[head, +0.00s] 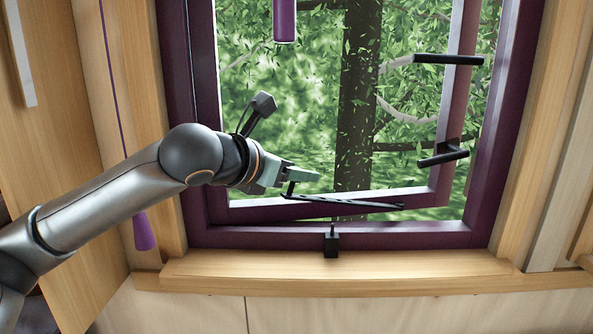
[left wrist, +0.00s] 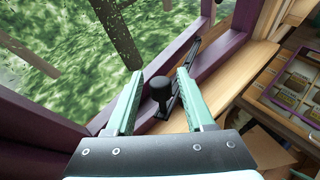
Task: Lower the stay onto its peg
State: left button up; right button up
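The stay (head: 345,201) is a thin black bar along the bottom of the window, with an upright knob at its left end. The peg (head: 332,243) is a small black block with a pin on the lower purple frame, below the bar and apart from it. My left gripper (head: 305,175) is at the stay's knob end. In the left wrist view its green fingers (left wrist: 160,76) are spread, with the black knob (left wrist: 161,90) between them and gaps on both sides. The bar (left wrist: 190,60) runs away behind the knob. My right gripper is not in view.
The window sash (head: 437,190) stands ajar, with black handles (head: 445,154) on its right side. A wooden sill (head: 330,265) runs below, clear. A purple pull (head: 144,232) hangs left, near my arm. A purple tray of packets (left wrist: 290,75) is at right in the wrist view.

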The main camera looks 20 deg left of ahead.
pick_arm(q)
grip_shut()
dwell(1.2)
